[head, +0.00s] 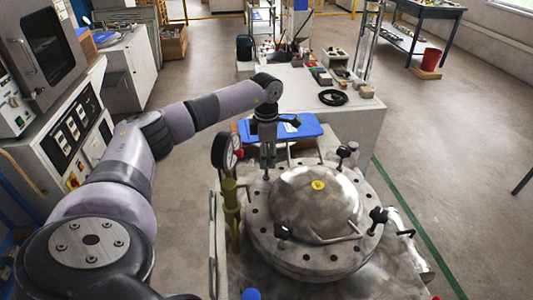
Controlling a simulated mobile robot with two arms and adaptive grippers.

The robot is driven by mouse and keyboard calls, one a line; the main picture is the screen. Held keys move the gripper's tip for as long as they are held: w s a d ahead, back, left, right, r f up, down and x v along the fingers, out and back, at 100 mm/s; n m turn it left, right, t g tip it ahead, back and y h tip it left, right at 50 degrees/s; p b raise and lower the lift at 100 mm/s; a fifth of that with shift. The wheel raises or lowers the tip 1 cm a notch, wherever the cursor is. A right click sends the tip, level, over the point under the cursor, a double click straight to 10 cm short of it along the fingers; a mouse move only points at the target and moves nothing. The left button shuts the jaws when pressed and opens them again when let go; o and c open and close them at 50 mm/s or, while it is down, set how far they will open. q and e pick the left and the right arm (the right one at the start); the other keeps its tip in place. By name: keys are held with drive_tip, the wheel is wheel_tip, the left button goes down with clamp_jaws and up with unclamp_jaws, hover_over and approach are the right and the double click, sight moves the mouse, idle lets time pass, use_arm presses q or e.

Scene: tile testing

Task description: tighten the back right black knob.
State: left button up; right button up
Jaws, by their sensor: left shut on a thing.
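A round metal vessel lid (318,200) with a domed top and a bolted flange fills the lower middle of the head view. A black knob (343,152) stands at its back right, apart from my grippers. Another black knob (378,217) is at the right front, and one (283,231) at the left front. My left gripper (268,162) points down at the flange's back left edge. It is shut on what appears to be the back left knob, which its fingers mostly hide. My right gripper is not in view.
A pressure gauge (227,151) on a brass fitting stands close left of my left gripper. A blue case (285,128) lies behind the vessel, before a white bench (350,108) with small items.

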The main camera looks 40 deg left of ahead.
use_arm(q)
drive_tip(key=shift+w+r, duration=0.1)
drive_tip(key=shift+r, duration=0.05)
drive_tip(key=o, duration=1.2)
wheel_tip(320, 180, up, 12)
drive_tip(key=shift+f, duration=0.1)
